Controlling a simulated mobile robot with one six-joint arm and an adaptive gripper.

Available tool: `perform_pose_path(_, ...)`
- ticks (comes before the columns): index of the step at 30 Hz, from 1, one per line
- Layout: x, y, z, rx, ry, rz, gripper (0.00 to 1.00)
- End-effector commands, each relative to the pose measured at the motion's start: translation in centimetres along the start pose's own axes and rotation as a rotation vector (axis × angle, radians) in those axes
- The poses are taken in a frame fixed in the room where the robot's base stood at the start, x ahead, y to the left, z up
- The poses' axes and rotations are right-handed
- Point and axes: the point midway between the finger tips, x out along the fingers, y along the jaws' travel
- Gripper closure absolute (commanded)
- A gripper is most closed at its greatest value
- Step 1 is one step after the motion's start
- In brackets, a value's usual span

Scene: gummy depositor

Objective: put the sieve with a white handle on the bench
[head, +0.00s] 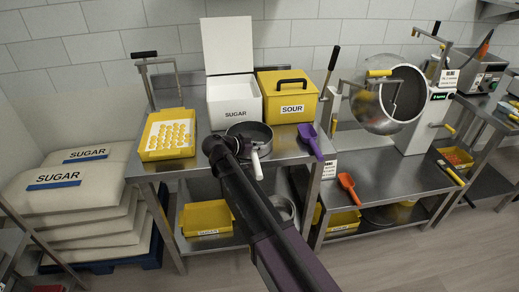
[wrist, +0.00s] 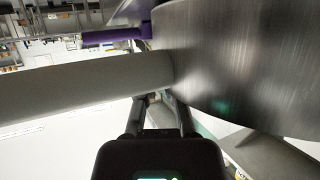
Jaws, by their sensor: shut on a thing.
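The sieve (head: 262,131) is a round dark metal pan with a white handle (head: 257,166) pointing toward the front. It is at the bench (head: 178,166), in front of the white sugar bin. I cannot tell whether it rests on the bench top or hangs just above it. My gripper (head: 243,148) is shut on the white handle near the rim. In the wrist view the handle (wrist: 85,84) crosses between the fingers and the curved metal wall (wrist: 240,60) fills the upper right. My arm hides part of the bench front.
The bench also bears a yellow tray of gummies (head: 168,152), an open white sugar bin (head: 235,112), a yellow sour bin (head: 287,96) and a purple scoop (head: 311,140). A drum machine (head: 390,98) and an orange scoop (head: 348,185) are at the right. Sugar sacks (head: 75,188) are at the left.

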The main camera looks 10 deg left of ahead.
Motion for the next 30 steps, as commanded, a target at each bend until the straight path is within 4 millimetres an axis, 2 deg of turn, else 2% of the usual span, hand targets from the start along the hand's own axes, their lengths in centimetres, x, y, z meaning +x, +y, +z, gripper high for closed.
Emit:
perform_pose_path(13, 0.18, 0.01, 0.34, 0.000, 0.001, 0.000, 1.00)
perform_pose_path(14, 0.13, 0.02, 0.24, 0.000, 0.000, 0.000, 0.81)
perform_pose_path(15, 0.12, 0.01, 0.21, 0.000, 0.000, 0.000, 0.69)
perform_pose_path(16, 0.12, 0.02, 0.21, 0.000, 0.000, 0.000, 0.60)
perform_pose_path(17, 0.12, 0.01, 0.21, 0.000, 0.000, 0.000, 0.55)
perform_pose_path(30, 0.07, 0.01, 0.10, 0.000, 0.000, 0.000, 0.55)
